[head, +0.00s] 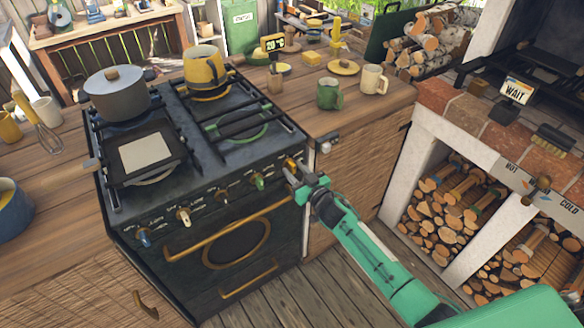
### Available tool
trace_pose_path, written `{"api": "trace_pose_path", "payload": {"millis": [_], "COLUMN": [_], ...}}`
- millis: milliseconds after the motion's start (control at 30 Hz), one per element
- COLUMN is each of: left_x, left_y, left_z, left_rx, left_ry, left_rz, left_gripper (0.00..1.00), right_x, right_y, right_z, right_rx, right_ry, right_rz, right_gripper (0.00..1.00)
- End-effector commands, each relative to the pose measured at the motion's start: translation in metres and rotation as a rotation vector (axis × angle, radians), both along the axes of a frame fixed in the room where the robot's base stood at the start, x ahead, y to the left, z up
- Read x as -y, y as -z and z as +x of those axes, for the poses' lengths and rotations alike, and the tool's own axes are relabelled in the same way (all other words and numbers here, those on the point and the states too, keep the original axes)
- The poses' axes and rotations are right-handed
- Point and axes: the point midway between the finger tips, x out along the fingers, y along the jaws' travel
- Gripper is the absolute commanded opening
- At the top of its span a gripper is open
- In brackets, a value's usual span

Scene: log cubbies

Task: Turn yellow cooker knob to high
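The yellow cooker knob (290,162) is at the right end of the row of knobs on the front of the dark cooker (203,163). My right gripper (293,174) is at this knob, its fingertips right in front of or just below it. The fingers are small and partly overlap the knob, so I cannot tell whether they touch it or how far they are apart. The knob's exact setting is too small to read. My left gripper is not in view.
Green (258,182), white (183,215) and blue (144,238) knobs sit further left along the panel. A gold oven handle (230,230) runs below. A grey pot (117,98) and yellow kettle (204,70) stand on top. Mugs stand on the right counter (335,115).

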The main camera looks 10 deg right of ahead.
Motion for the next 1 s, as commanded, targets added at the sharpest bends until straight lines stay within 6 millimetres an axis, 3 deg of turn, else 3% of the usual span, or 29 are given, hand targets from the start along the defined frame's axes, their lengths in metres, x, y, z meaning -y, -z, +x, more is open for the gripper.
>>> {"api": "trace_pose_path", "payload": {"millis": [33,167,467,800,1000], "left_x": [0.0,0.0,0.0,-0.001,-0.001], "left_y": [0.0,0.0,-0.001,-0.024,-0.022], "left_z": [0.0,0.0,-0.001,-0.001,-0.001], "left_rx": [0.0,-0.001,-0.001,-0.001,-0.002], "left_ry": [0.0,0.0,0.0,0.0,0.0], "left_rz": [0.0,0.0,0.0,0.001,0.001], "left_gripper": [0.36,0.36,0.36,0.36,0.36], "right_x": [0.0,0.0,0.0,0.0,0.0], "right_y": [0.0,0.0,0.0,-0.001,0.0], "right_z": [0.0,0.0,0.0,0.0,0.0], "right_rx": [0.0,0.0,-0.002,-0.113,-0.12], "right_ry": [0.0,0.0,0.0,-0.001,-0.001], "right_rz": [0.0,0.001,0.006,0.309,0.332], "right_gripper": [0.27,0.03,0.04,0.04,0.04]}}
